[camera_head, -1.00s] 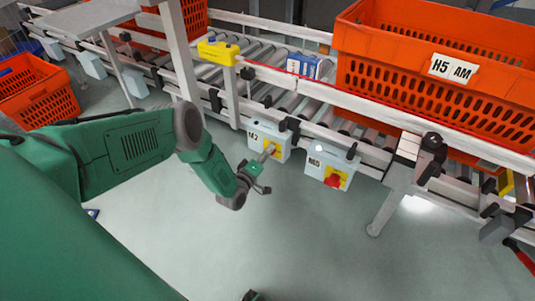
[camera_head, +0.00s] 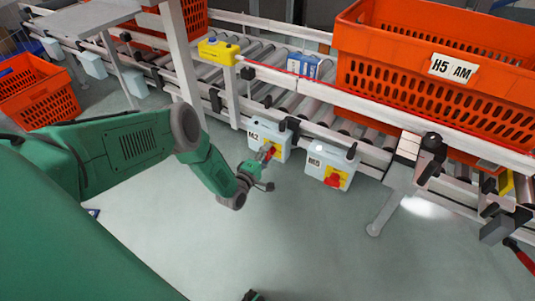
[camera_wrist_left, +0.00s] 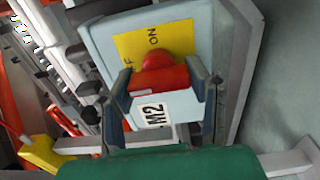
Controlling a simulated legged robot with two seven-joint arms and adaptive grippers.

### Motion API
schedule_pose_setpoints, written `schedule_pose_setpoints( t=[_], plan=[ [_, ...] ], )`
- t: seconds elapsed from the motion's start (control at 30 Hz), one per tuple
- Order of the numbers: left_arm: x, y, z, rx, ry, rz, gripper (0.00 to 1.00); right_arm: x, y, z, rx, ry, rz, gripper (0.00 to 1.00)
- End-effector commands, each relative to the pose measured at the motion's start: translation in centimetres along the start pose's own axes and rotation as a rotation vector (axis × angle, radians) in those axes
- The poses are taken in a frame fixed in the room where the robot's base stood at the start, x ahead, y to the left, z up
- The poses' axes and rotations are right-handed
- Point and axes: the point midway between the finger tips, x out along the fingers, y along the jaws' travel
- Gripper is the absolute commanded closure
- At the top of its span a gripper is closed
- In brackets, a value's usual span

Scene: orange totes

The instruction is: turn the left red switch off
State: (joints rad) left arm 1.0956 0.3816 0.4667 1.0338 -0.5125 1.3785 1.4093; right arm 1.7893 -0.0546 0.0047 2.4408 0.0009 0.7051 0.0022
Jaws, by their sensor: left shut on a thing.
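The left red switch (camera_head: 268,152) sits on a yellow plate on the pale box marked M2 (camera_head: 254,138), under the conveyor's front rail. In the left wrist view its red handle (camera_wrist_left: 158,78) lies between my two fingers, across the picture, with "ON" printed above it and a partly covered label at its left. My left gripper (camera_head: 264,162) is shut on this handle; it also shows in the left wrist view (camera_wrist_left: 163,88).
A second pale box (camera_head: 320,166) with a red switch (camera_head: 333,181) hangs just to the right. The roller conveyor (camera_head: 285,85) runs above both, carrying an orange tote (camera_head: 370,65) marked H5 AM. Open floor (camera_head: 300,240) lies in front.

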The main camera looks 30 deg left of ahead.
Motion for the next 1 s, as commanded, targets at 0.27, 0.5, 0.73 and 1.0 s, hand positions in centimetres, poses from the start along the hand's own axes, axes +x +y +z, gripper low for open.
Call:
schedule_pose_setpoints(
  t=[0.27,0.5,0.73,1.0],
  plan=[
    [-0.4,-0.4,-0.6,0.003,0.009,-0.010,0.39,0.0,0.0,0.0,0.000,0.000,0.000,0.60],
    [-0.2,-0.2,-0.3,0.002,0.004,-0.005,0.34,0.0,0.0,0.0,0.000,0.000,0.000,0.60],
    [-1.3,-0.1,-0.2,0.001,0.003,-0.005,0.34,0.0,0.0,0.1,0.000,0.002,-0.001,0.60],
    [-6.8,-0.3,-0.3,-0.001,0.004,-0.008,0.34,-0.1,0.0,0.1,0.000,0.003,0.000,0.60]
  ],
)
